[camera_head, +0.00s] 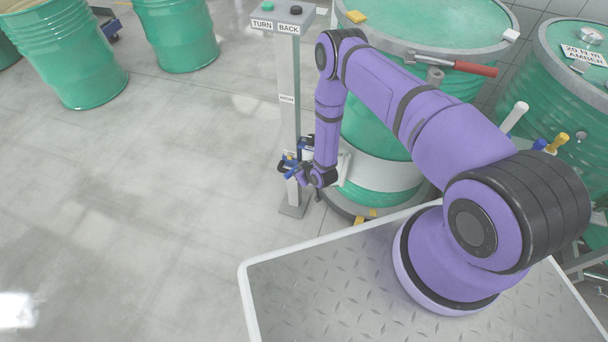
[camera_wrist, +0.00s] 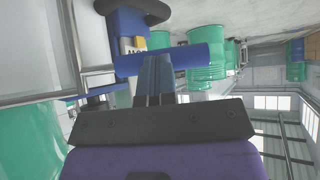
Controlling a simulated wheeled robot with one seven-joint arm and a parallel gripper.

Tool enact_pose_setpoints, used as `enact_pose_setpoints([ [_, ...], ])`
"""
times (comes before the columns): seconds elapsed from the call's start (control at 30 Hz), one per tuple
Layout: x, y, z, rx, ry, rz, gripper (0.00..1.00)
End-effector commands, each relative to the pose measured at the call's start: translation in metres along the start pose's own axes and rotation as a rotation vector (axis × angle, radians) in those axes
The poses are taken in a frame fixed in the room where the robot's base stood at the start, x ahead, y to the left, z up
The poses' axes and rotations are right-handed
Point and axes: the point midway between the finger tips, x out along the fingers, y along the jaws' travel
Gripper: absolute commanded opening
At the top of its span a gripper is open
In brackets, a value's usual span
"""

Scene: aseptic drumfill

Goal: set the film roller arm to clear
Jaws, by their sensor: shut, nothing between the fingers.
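A grey post (camera_head: 289,110) stands on the floor beside the green drum, with a "HIGH" label partway up and a box marked "TURN" and "BACK" on top. My gripper (camera_head: 289,165) is low in front of this post, near small blue and dark parts. In the wrist view, my shut gripper (camera_wrist: 154,75) points at a blue bar (camera_wrist: 185,59) lying across its fingertips. Nothing shows between the fingers. I cannot tell whether they touch the bar. Which part is the film roller arm, and its setting, I cannot tell; my arm hides part of this area.
A large green drum (camera_head: 376,125) with a red-handled tool (camera_head: 465,68) on its rim stands behind my arm. Another drum labelled "AMBER" (camera_head: 586,85) is at right. Two green drums (camera_head: 70,50) (camera_head: 178,35) stand upper left. The floor at left is clear.

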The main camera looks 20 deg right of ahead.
Motion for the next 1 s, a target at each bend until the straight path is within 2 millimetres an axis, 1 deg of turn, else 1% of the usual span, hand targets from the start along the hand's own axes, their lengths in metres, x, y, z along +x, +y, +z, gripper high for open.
enact_pose_setpoints([
  [0.3,0.0066,-0.0012,-0.0064,-0.003,0.000,-0.002,0.00],
  [1.0,0.0082,-0.0004,-0.0115,-0.005,0.003,-0.003,0.00],
])
